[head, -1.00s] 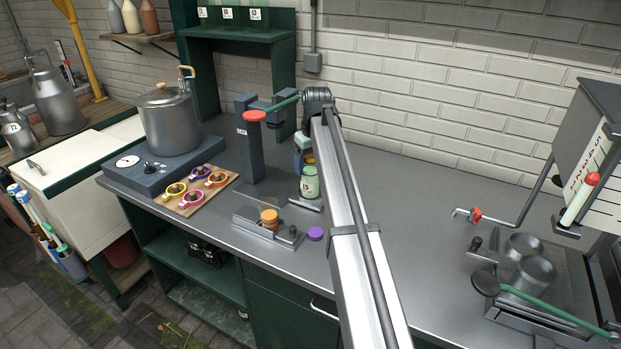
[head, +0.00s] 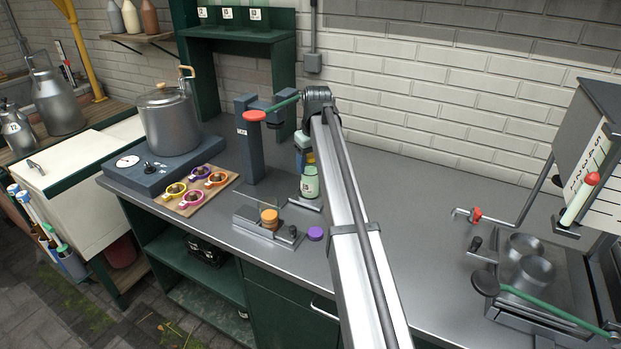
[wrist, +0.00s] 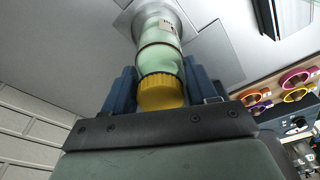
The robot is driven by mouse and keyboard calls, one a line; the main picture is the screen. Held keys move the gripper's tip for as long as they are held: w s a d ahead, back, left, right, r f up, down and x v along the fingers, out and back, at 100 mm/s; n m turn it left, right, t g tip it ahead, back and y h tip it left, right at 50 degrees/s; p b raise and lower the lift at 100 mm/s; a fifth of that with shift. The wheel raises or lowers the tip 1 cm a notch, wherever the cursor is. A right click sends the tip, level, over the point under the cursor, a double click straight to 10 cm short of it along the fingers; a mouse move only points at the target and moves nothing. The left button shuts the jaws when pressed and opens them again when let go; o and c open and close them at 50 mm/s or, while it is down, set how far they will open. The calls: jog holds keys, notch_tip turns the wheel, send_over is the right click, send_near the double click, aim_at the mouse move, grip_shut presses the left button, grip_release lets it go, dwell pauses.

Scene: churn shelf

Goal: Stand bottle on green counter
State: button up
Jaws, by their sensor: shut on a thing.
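A pale green bottle (head: 310,184) with a printed label is upright in the head view, over a small grey plate (head: 305,203) beside the dark post of a press. In the wrist view, the bottle (wrist: 160,48) has a yellow cap (wrist: 161,92) between the blue fingers of my gripper (wrist: 158,90). My gripper (head: 306,155) is shut on the bottle at its capped end and is partly hidden by my arm. The bottle's base is near a round metal seat (wrist: 178,18); I cannot tell whether it touches. The grey-topped counter (head: 430,255) has green cabinet fronts.
A dark press (head: 250,150) with a red-knobbed lever stands left of the bottle. A metal fixture with orange discs (head: 269,218) and a purple lid (head: 315,233) lie in front. A pot (head: 168,120) stands left, and a cranked machine (head: 540,270) right.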

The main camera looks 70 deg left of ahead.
jog(key=shift+r, duration=0.4)
grip_shut()
jog(key=shift+r, duration=0.95)
